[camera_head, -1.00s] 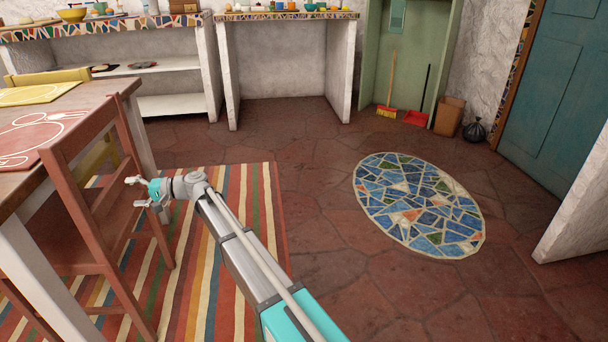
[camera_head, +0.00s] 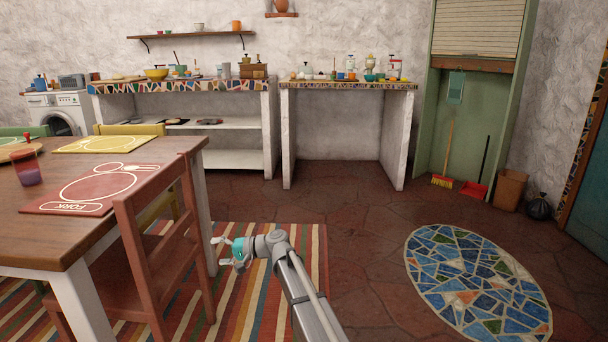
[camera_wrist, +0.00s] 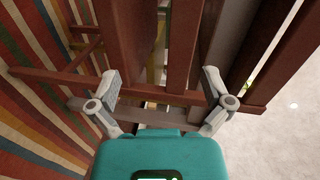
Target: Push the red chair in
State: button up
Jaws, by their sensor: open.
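The red chair (camera_head: 150,245) stands upright at the near right side of the wooden table (camera_head: 55,225), its slatted back facing right toward my arm. My gripper (camera_head: 223,252) is just right of the chair back, at a height below the table top. In the wrist view my gripper (camera_wrist: 165,90) is open, with its fingers spread and nothing between them but the view of the reddish-brown chair slats (camera_wrist: 182,45) beyond. Whether a fingertip touches the chair cannot be told. The chair's lower legs are partly cut off by the picture edge.
A striped rug (camera_head: 290,265) lies under the chair and gripper. A yellow chair (camera_head: 130,130) stands at the table's far side. A red placemat (camera_head: 100,188) and a cup (camera_head: 28,168) are on the table. Floor is free on the right, around a mosaic oval (camera_head: 475,285).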

jog(key=s+d+h+p, duration=0.5)
jog(key=s+d, duration=0.3)
jog(key=d, duration=0.6)
jog(key=s+d+f+g+h+p, duration=0.1)
jog(key=s+d+h+p, duration=0.45)
jog(key=d, duration=0.75)
jog(key=s+d+h+p, duration=0.3)
jog(key=s+d+h, duration=0.3)
jog(key=s+d, duration=0.65)
notch_tip(320, 180, up, 37)
jog(key=w+d+p, duration=0.1)
jog(key=p, duration=3.6)
jog(key=shift+w+r, duration=0.2)
jog(key=shift+w, duration=0.15)
jog(key=shift+y, duration=0.25)
